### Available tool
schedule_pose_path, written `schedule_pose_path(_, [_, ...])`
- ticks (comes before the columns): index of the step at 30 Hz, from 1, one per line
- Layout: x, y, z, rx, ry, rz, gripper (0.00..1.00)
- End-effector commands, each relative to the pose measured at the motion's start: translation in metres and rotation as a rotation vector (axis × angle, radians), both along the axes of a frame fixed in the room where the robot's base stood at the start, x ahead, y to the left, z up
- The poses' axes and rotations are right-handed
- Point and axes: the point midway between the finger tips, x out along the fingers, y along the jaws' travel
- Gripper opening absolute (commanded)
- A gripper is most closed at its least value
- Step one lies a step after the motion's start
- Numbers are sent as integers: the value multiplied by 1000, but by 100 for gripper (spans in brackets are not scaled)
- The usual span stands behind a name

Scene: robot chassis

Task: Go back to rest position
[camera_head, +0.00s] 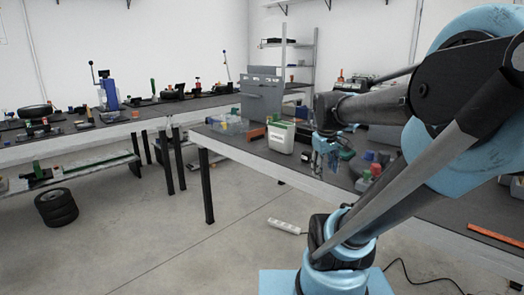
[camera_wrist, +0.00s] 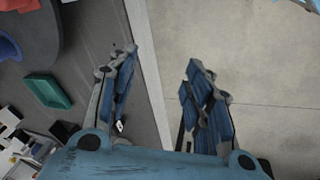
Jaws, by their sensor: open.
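My gripper (camera_wrist: 156,80) shows in the wrist view with its two blue fingers spread apart and nothing between them. One finger is over the dark bench top and the other is over the pale floor, with the bench's light edge between. In the head view my gripper (camera_head: 325,160) hangs at the front edge of the right workbench (camera_head: 240,148), beside a white container. My arm reaches in from the right and is bent. Part of the bench is hidden behind it.
A white container with a green rim (camera_head: 281,137) and a clear bin (camera_head: 228,124) stand on the bench. A power strip (camera_head: 286,226) lies on the floor. Stacked tyres (camera_head: 56,207) stand at left.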

Motion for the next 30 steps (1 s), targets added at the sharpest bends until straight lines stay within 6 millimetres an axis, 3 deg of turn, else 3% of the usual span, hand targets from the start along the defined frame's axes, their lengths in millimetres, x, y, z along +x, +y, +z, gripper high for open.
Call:
schedule_pose_path(1, [-17,4,-14,25,3,-39,46])
schedule_pose_path(6, [-66,17,-55,110,22,-186,46])
schedule_pose_path(12, [-106,29,-95,182,45,-321,46])
schedule_pose_path(18, [-121,31,-111,210,57,-379,46])
schedule_pose_path(30, [-121,31,-111,211,57,-380,46])
